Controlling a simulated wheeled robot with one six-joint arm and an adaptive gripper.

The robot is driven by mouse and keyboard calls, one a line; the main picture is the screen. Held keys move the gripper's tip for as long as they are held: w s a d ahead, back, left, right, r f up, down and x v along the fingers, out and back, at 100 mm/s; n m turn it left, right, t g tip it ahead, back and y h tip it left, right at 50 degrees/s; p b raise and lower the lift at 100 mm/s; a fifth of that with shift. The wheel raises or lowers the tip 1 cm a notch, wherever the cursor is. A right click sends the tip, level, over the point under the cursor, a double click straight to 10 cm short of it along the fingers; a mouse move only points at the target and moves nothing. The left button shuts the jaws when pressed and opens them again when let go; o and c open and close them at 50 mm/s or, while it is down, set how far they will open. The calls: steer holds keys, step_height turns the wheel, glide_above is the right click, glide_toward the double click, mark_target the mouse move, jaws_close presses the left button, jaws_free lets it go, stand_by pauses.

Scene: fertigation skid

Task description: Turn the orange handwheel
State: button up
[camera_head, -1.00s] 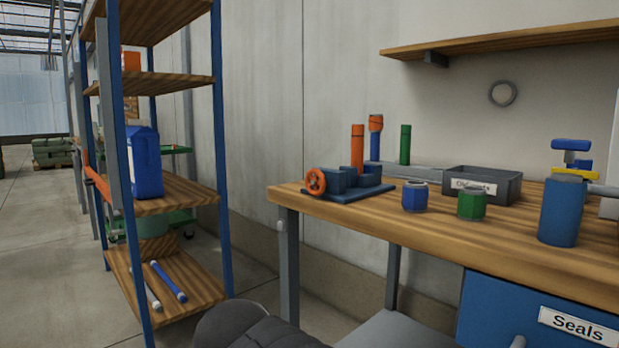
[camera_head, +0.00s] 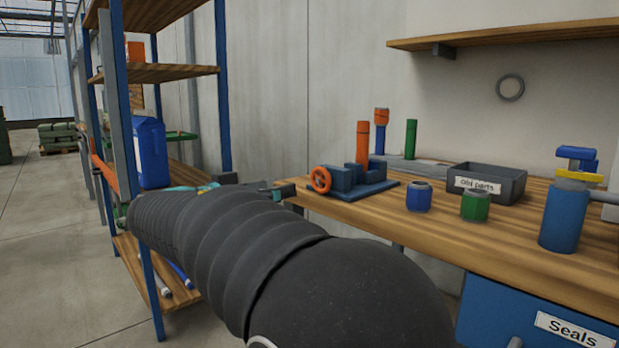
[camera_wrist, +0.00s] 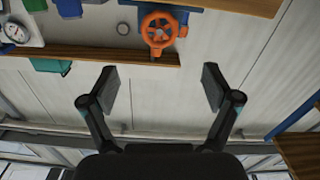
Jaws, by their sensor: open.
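The orange handwheel (camera_head: 320,180) faces the left end of the workbench, on the front of a blue vise-like block (camera_head: 357,182). In the wrist view the handwheel (camera_wrist: 159,31) shows at the top centre, spoked, with blue parts behind it. My gripper (camera_wrist: 160,88) is open and empty, its two fingers spread apart below the handwheel in that view and not touching it. In the head view my dark ribbed arm crosses the front, and the gripper (camera_head: 285,190) shows small at the arm's far end, left of the handwheel, partly hidden.
A blue jar (camera_head: 419,197), a green jar (camera_head: 475,206), a grey parts bin (camera_head: 486,182) and a blue cylinder (camera_head: 563,218) stand on the workbench (camera_head: 480,240). A blue-posted shelf rack (camera_head: 225,90) stands at left.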

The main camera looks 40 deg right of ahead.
mark_target(318, 179)
steer(key=d, duration=0.4)
steer(key=d+p, duration=0.1)
steer(key=d, duration=0.3)
steer(key=w+d, duration=0.1)
steer(key=d, duration=0.3)
steer(key=shift+d, duration=0.2)
steer(key=c, duration=1.2)
steer(key=shift+o, duration=0.2)
steer(key=shift+f, duration=0.1)
